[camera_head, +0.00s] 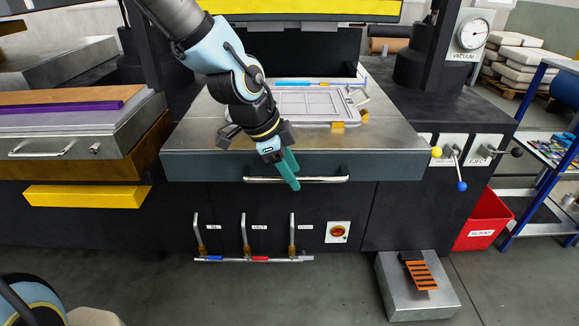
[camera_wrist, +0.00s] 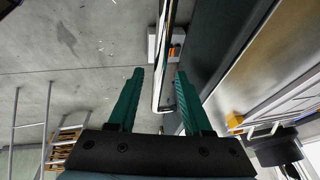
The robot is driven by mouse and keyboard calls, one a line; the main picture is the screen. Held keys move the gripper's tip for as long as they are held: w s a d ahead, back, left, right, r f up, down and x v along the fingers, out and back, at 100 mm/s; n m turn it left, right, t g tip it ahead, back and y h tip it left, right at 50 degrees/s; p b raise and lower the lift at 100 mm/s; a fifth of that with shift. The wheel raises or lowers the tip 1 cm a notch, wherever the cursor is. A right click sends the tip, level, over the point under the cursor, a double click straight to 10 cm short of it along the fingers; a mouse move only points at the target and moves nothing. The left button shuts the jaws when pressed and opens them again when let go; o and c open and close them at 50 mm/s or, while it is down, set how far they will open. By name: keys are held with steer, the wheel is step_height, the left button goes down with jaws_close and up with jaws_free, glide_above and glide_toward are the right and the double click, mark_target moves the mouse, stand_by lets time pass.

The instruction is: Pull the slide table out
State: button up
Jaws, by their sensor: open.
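The slide table (camera_head: 400,158) is a flat metal plate with a dark grey front face, in the middle of the head view. A long chrome handle (camera_head: 322,179) runs across its front; it also shows in the wrist view (camera_wrist: 163,70). My gripper (camera_head: 292,178) has green fingers, points down in front of the table and hides part of the handle. In the wrist view my gripper (camera_wrist: 160,85) is open, and the bar shows in the gap between the fingers. I cannot tell whether a finger touches it.
A framed plate (camera_head: 305,105) lies on the table. Levers with coloured knobs (camera_head: 455,165) stand to the right, and a red scrap bin (camera_head: 484,220) is below them. A metal step with an orange pedal (camera_head: 420,275) stands on the floor. A yellow block (camera_head: 85,196) juts out at left.

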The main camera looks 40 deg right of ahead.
steer(key=p+v, duration=0.2)
steer(key=v, duration=0.8)
steer(key=shift+a+r, duration=0.2)
steer(key=shift+r, duration=0.15)
steer(key=shift+w, duration=0.1)
steer(key=w+a+f+n+t+y, duration=0.1)
steer(key=w+a+f+n, duration=0.1)
steer(key=w+a+n, duration=0.45)
steer(key=w+a+f+n+t+y, duration=0.15)
steer(key=w+a+n, duration=0.25)
steer(key=a, duration=0.5)
steer(key=w+a+n+y, duration=0.2)
steer(key=a+n, duration=1.2)
steer(key=a, duration=0.6)
steer(key=shift+a+n, duration=0.3)
steer(key=shift+n, duration=0.05)
steer(key=shift+w+f, duration=0.1)
steer(key=shift+f, duration=0.05)
